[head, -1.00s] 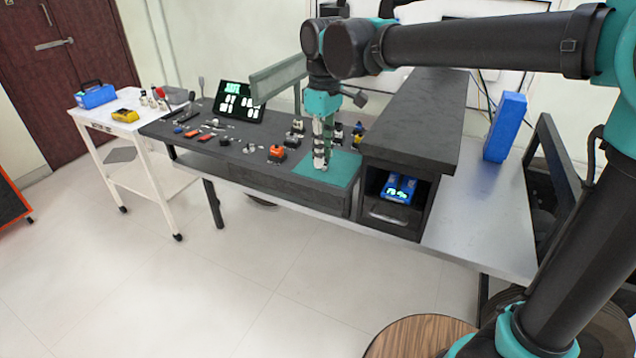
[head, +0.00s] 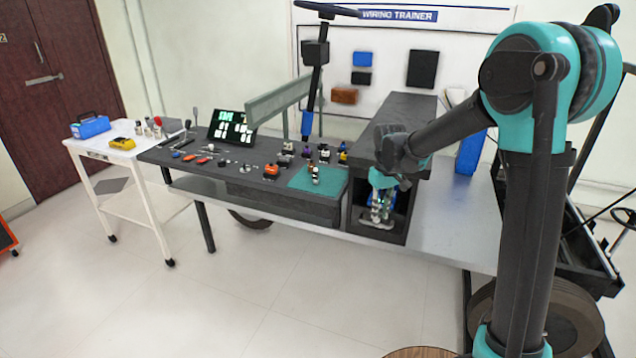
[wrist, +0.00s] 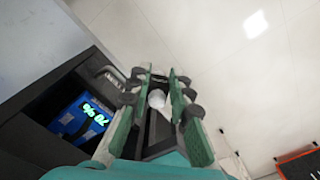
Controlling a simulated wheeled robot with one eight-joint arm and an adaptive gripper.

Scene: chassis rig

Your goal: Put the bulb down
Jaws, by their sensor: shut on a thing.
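In the wrist view, a small white round bulb (wrist: 156,98) sits between the fingers of my gripper (wrist: 160,78), which is shut on it. The fingers partly cover it. In the head view my gripper (head: 377,214) points down in front of the open bay under the dark raised shelf; the bulb is too small to make out there. A green mat (head: 300,181) lies on the dark bench to the left of my gripper, with a small light-topped fixture (head: 316,175) standing on it.
A blue device with lit green digits (wrist: 85,118) sits inside the bay, left of my fingers in the wrist view. The dark shelf (head: 400,118) stands above the bay. Several small parts and a lit display (head: 232,124) are on the bench. Open floor (head: 250,290) lies in front.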

